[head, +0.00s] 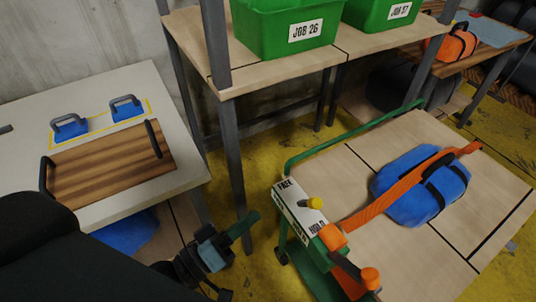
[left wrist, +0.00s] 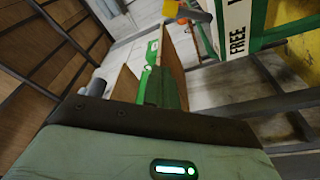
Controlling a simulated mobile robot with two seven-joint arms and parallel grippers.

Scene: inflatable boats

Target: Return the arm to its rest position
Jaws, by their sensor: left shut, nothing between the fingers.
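My left arm comes in from the lower left of the head view as a dark shape. My left gripper (head: 241,227) is shut and empty, its green fingertip pointing up and right above the yellow floor. It hangs between the white table (head: 90,85) and the green-framed cart (head: 400,125), apart from both. In the left wrist view the green fingers (left wrist: 161,89) show together at the middle, beyond the gripper's pale body. My right gripper is not in view.
A wooden board (head: 105,172) with dark handles lies on the white table. The cart carries a blue bundle (head: 425,197) with an orange strap. Green bins (head: 285,30) stand on a shelf, whose dark post (head: 232,150) rises just behind my gripper.

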